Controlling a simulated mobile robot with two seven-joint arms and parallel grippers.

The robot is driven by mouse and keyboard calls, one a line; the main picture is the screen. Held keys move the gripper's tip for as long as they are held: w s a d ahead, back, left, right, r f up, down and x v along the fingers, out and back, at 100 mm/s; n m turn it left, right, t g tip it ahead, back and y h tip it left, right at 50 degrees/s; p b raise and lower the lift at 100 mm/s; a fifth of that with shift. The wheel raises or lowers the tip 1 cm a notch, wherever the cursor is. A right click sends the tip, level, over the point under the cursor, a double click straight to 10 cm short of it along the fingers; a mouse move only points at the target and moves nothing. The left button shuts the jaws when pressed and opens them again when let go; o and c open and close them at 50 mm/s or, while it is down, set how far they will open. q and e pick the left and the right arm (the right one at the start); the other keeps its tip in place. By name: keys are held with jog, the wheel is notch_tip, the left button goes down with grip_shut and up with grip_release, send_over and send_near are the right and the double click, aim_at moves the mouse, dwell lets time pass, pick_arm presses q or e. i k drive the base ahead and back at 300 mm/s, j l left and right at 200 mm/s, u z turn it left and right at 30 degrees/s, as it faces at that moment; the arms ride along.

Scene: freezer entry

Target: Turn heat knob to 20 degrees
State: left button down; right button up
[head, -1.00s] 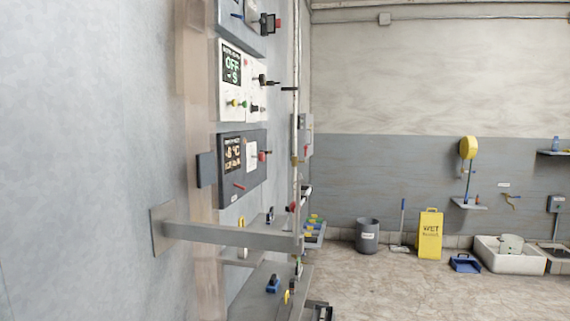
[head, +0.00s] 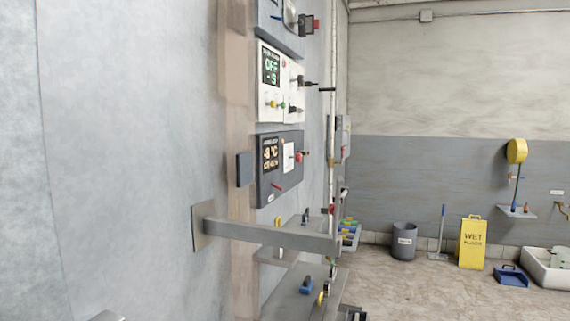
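The wall at centre left carries a column of control panels seen at a steep angle. A white panel (head: 285,72) has a dark display (head: 271,66) reading OFF in green, a black lever-like knob (head: 300,82) and small coloured controls below. Under it, a dark grey panel (head: 268,190) has a display (head: 270,153) that seems to show a temperature in °C and a red knob (head: 299,157) on its right. I cannot tell which control is the heat knob; its scale is not readable. Neither gripper shows.
A grey metal bar (head: 270,233) juts from the wall below the panels. Grey shelves (head: 290,290) with small tools sit beneath it. A grey bin (head: 403,242), a yellow wet-floor sign (head: 472,243) and a blue dustpan (head: 511,276) stand at the back. Floor at lower right is clear.

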aim_at(298, 157)
jog(key=i+l+z, duration=0.15)
jog(key=l, duration=0.2)
jog(key=i+l+z, duration=0.1)
jog(key=l, duration=0.25)
jog(key=i+l+z, duration=0.15)
jog(key=l, duration=0.2)
jog(key=i+l+z, duration=0.85)
jog(key=i, duration=0.3)
jog(key=i+u, duration=0.25)
jog(key=i, duration=0.4)
jog(key=i+l+u, duration=0.2)
jog(key=i, duration=0.5)
jog(key=i+u, duration=0.35)
jog(key=i, duration=0.3)
jog(key=i+l+u, duration=0.1)
jog(key=i+u, duration=0.25)
jog(key=i, duration=0.25)
jog(key=i+u, duration=0.25)
jog(key=u, duration=0.2)
jog(key=i+u, duration=0.2)
jog(key=u, duration=0.25)
jog(key=i+l+u, duration=0.1)
jog(key=i+u, duration=0.15)
jog(key=u, duration=0.2)
jog(key=i+l+u, duration=0.15)
jog(key=i+u, duration=0.3)
jog(key=k, duration=0.1)
